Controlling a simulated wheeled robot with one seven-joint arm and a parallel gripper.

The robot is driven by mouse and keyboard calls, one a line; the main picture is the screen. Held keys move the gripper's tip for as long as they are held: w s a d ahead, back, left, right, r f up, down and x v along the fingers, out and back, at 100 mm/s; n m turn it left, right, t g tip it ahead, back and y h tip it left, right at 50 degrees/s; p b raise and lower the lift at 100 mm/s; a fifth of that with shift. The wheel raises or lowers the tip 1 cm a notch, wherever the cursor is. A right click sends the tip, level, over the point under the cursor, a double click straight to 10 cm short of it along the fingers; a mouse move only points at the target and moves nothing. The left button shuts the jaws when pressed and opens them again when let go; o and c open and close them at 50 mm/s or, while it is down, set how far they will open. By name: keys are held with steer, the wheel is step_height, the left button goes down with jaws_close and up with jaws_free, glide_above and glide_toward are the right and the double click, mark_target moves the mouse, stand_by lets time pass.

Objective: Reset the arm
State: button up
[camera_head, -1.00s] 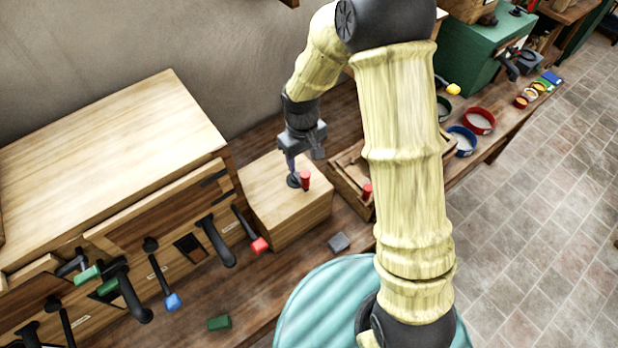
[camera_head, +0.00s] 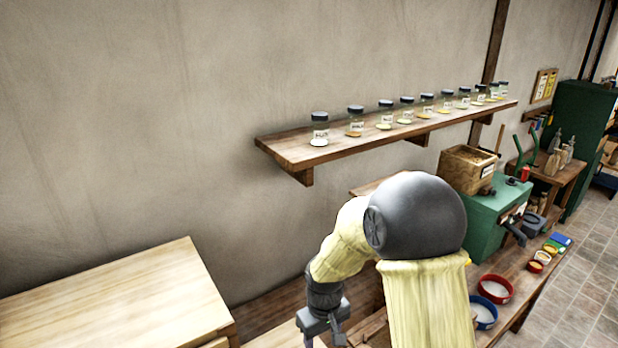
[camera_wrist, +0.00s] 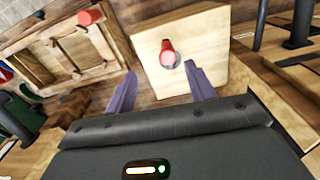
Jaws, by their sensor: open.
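My arm stands at the lower middle of the head view, bent at a dark joint. My gripper (camera_wrist: 158,92) shows in the wrist view with its two purple fingers spread apart and nothing between them that it holds. In the head view only the gripper's dark body shows at the bottom edge; its fingertips are cut off. Beyond the fingers in the wrist view, a red cylindrical piece (camera_wrist: 167,53) stands on a light wooden block (camera_wrist: 205,32). The piece is apart from both fingers.
A wooden tray with compartments (camera_wrist: 52,60) lies beside the block, with another red piece (camera_wrist: 90,17) on it. A wall shelf (camera_head: 300,150) holds several jars. A green machine (camera_head: 485,235) and red (camera_head: 495,289) and blue (camera_head: 483,314) bowls stand at right. A large wooden cabinet (camera_head: 120,300) stands left.

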steer(key=s+d+m+t+b, duration=0.2)
steer(key=s+d+m+b, duration=0.4)
steer(key=s+d, duration=0.5)
steer(key=shift+d+f+b, duration=0.15)
steer(key=shift+d+b, duration=0.4)
steer(key=shift+b, duration=0.25)
steer(key=shift+s, duration=0.1)
